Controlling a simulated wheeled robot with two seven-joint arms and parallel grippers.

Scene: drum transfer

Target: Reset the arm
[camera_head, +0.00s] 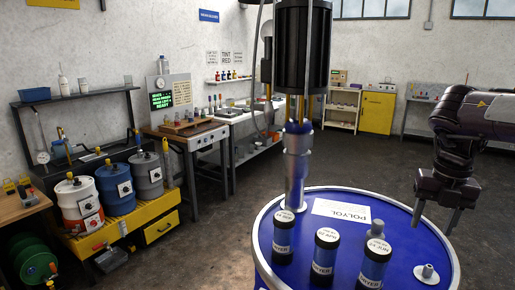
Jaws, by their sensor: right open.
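My right arm comes in from the right edge, and its dark gripper (436,216) points down with its two fingers apart. It is open and nothing shows between the fingers. It hangs over or just beside the right rim of the blue drum (345,203); I cannot tell the exact gap. The drum has a white POLYOL label on its lid. A pump (305,45) with a black body and a silver tube stands upright at the drum's back left. My left gripper is not in view.
Several dark labelled bottles (326,255) stand on the lid, with a metal fitting (426,273) at its right. Small drums (115,187) sit on a yellow-edged rack at left. A bench (190,135) and a yellow cabinet (377,112) stand behind. Floor behind the drum is clear.

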